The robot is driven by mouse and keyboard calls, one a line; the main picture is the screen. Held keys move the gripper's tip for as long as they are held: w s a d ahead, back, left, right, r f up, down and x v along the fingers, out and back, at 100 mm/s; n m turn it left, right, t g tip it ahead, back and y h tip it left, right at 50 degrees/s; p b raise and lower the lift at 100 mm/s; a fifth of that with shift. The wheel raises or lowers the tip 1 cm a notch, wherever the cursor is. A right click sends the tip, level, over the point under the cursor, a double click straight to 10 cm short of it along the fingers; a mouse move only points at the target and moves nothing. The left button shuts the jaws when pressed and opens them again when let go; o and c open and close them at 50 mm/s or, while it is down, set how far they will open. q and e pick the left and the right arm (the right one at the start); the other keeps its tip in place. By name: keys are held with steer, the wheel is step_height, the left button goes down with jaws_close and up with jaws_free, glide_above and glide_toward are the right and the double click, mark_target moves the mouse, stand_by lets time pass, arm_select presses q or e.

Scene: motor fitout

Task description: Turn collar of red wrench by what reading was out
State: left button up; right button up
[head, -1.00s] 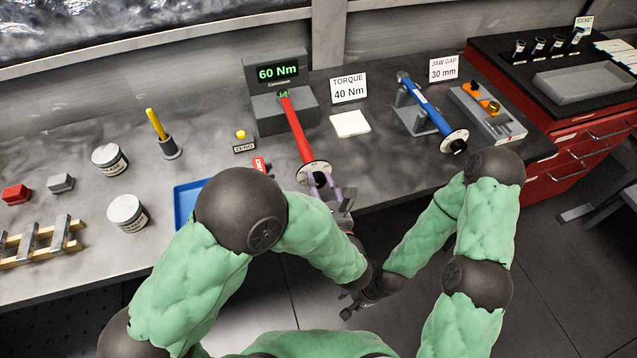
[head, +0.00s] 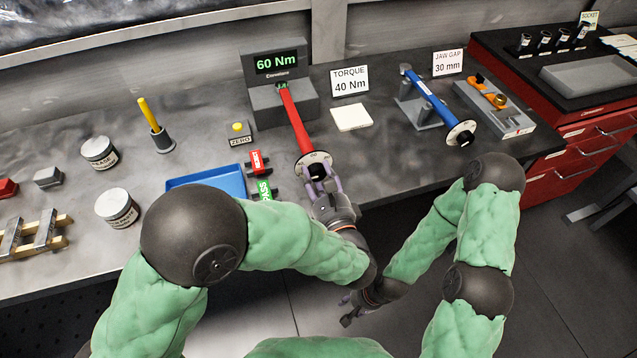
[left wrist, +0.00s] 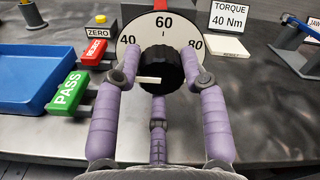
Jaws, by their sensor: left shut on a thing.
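The red wrench (head: 296,122) sits with its head in the grey tester (head: 262,92), whose display reads 60 Nm. A round white dial is at its near end. In the left wrist view the dial (left wrist: 163,24) shows 40, 60 and 80, with 60 at the top. My left gripper (head: 321,182) is shut on the black collar (left wrist: 161,68) in front of the dial, a purple finger on each side. The collar's white pointer line lies to the left, below the 40. A sign (head: 349,84) reads TORQUE 40 Nm. My right gripper (head: 347,311) hangs low off the bench; its jaws are unclear.
A blue tray (head: 207,182), a red REJECT block (head: 257,161) and a green PASS block (head: 265,189) lie left of the wrench. A ZERO button (head: 238,129) is beside the tester. A blue wrench (head: 428,98) rests on a stand at right.

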arm_select(q)
steer(key=n+b, duration=0.3)
steer(key=b, duration=0.1)
steer(key=shift+n, duration=0.4)
steer(key=shift+a+r+n+b, duration=0.1)
steer(key=shift+r+n+b, duration=0.15)
steer(key=shift+n+b, duration=1.15)
steer(key=o, duration=1.1)
steer(key=shift+o, duration=0.2)
steer(key=shift+f, duration=0.1)
steer(key=shift+s, duration=0.1)
